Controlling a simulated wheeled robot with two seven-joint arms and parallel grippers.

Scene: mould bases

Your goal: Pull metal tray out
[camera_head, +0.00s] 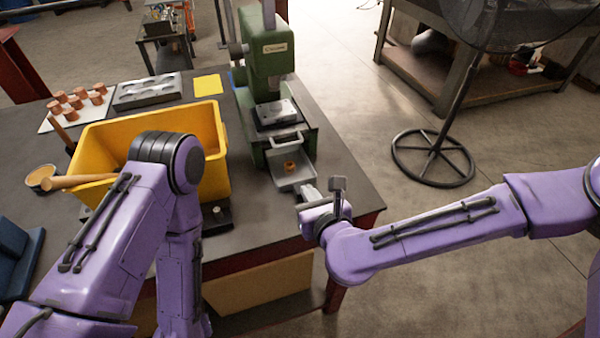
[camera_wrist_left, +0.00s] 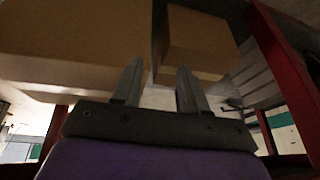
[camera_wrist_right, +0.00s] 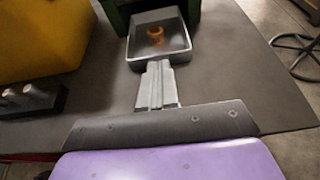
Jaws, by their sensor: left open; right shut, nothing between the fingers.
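The metal tray (camera_head: 283,184) sticks out from the foot of the green press (camera_head: 264,55), with a small copper-coloured piece (camera_head: 291,166) in it. The tray also shows in the right wrist view (camera_wrist_right: 140,53), with its near edge just beyond my fingertips. My right gripper (camera_head: 308,190) is shut and empty at the tray's front right corner in the head view; whether it touches the tray I cannot tell.
A yellow bin (camera_head: 100,140) stands left of the press, partly behind my left arm. Copper cups (camera_head: 75,101), a grey mould (camera_head: 148,92) and a yellow sheet (camera_head: 208,85) lie behind it. The dark tabletop (camera_head: 345,185) is bare right of the press. A fan stand (camera_head: 433,158) is on the floor.

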